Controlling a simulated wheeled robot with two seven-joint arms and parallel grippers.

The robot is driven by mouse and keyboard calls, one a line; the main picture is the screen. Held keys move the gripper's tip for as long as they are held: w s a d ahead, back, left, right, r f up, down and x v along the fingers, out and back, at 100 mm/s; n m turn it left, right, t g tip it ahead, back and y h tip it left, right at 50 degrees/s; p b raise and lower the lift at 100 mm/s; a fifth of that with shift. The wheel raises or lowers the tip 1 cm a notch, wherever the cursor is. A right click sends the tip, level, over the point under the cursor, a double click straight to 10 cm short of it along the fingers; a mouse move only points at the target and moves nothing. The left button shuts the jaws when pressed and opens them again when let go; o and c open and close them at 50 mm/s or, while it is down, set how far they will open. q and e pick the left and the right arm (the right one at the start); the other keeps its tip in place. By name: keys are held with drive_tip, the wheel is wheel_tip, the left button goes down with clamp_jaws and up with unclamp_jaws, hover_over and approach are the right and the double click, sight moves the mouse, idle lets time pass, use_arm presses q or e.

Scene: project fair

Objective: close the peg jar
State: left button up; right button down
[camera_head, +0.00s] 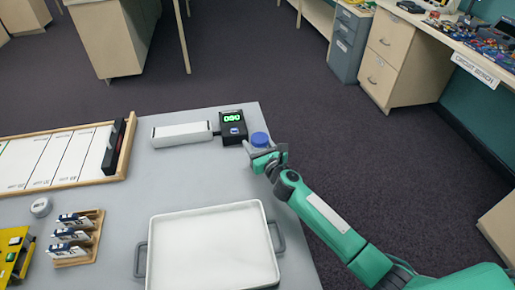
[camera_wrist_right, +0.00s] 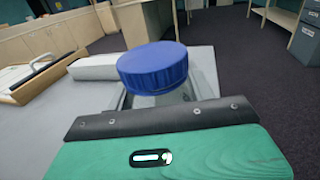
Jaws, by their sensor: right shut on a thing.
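The peg jar has a round blue lid (camera_head: 260,138) and stands near the right edge of the grey table. In the right wrist view the ribbed blue lid (camera_wrist_right: 152,67) is close in front, over a clear jar body (camera_wrist_right: 165,98). I cannot tell whether the lid is fully seated. My right gripper (camera_head: 265,154) is at the near side of the jar, just below the lid, and is shut on the jar. Its finger hides most of the jar's body, and any pegs inside cannot be made out. My left gripper is not in view.
A black box with a green display (camera_head: 233,126) and a white bar (camera_head: 182,134) lie left of the jar. A white tray (camera_head: 152,262) with grey handles is at the front. A wood-framed board (camera_head: 128,150) and a wooden rack (camera_head: 90,250) are at the left.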

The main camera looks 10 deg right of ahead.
drive_tip(key=shift+f, duration=0.6)
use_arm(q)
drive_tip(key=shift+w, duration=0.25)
use_arm(e)
drive_tip(key=shift+r, duration=0.1)
drive_tip(key=c, duration=0.5)
unclamp_jaws()
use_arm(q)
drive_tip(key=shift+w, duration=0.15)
